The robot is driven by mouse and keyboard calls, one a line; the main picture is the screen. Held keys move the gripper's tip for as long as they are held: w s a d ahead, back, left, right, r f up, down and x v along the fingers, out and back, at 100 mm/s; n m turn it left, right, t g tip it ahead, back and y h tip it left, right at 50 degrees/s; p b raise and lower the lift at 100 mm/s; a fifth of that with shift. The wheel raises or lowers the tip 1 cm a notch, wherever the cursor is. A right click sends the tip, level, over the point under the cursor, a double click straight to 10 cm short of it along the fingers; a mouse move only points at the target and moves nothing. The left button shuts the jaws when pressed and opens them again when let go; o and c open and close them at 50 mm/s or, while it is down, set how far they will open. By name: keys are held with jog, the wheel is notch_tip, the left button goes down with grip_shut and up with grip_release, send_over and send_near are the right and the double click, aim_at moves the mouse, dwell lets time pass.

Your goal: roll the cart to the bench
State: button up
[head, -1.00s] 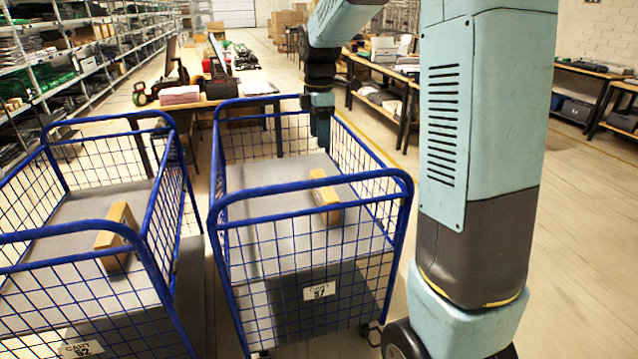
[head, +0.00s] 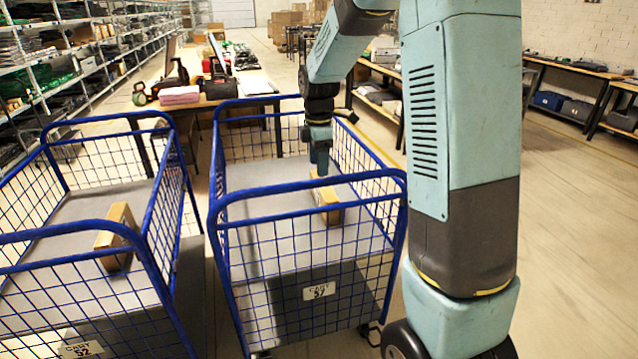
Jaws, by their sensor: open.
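A blue wire cart labelled CART 57 (head: 319,291) stands in the middle, with a grey floor panel and a brown box (head: 327,204) inside. My gripper (head: 320,168) points down over this cart, near its far right side and just behind the box in the picture. Its fingertips are small and partly unclear; I cannot tell whether they touch the box. The gripper is open. The bench (head: 262,98), a dark table with pink folded cloth on it, stands beyond the carts.
A second blue cart, CART 52 (head: 80,349), stands close on the left with a brown box (head: 118,236) inside. Shelving (head: 75,60) lines the left. Workbenches (head: 570,68) stand at the right. Open floor (head: 575,230) lies to the right.

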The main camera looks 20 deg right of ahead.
aim_at(319, 179)
jog(key=shift+f, duration=2.9)
jog(key=shift+c, duration=0.2)
grip_shut()
